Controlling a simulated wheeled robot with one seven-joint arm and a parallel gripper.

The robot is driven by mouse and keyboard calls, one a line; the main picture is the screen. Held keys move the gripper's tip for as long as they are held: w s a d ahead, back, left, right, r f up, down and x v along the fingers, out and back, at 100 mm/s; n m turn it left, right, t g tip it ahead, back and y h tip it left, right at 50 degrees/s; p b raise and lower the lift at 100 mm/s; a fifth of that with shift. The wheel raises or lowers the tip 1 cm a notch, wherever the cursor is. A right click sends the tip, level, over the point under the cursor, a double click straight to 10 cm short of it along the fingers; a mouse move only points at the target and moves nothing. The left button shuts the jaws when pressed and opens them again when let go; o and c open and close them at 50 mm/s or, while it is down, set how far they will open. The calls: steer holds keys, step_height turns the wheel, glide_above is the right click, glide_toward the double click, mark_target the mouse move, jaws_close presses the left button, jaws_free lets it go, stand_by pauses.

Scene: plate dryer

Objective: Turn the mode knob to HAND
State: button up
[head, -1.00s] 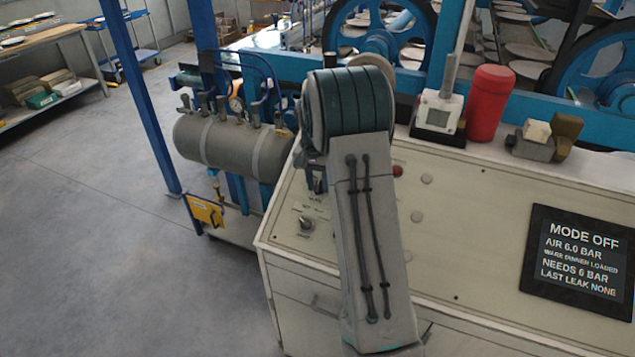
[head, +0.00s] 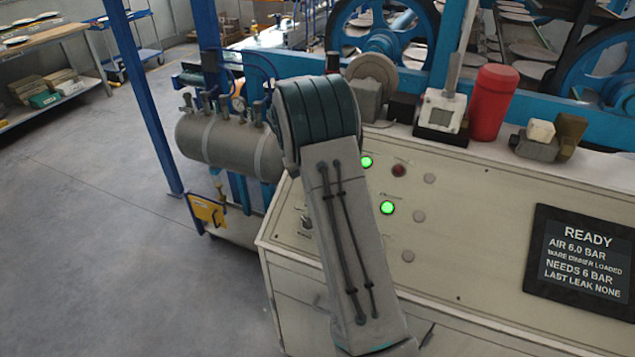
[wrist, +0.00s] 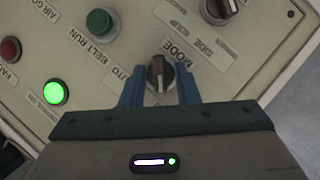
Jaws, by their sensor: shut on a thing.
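The mode knob (wrist: 159,73) is black with a pale pointer line, beside a label reading MODE (wrist: 173,47) in the wrist view. The blue fingers of my gripper (wrist: 160,92) stand on either side of the knob and are shut on it. The pointer line runs nearly up and down in the wrist picture. Lettering left of the knob is partly hidden by a finger, so I cannot tell which position it points to. In the head view my arm hides the gripper and this knob. The display (head: 583,262) reads READY.
A second black knob (wrist: 218,9) is close by at the upper right of the wrist view. A green button (wrist: 101,24) and a lit green lamp (wrist: 56,92) are to the left.

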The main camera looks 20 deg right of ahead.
stand_by(0.5)
steer(key=o, duration=0.6)
steer(key=b+v, duration=0.1)
steer(key=v, duration=1.3)
steer(key=shift+b, duration=0.4)
steer(key=shift+f, duration=0.1)
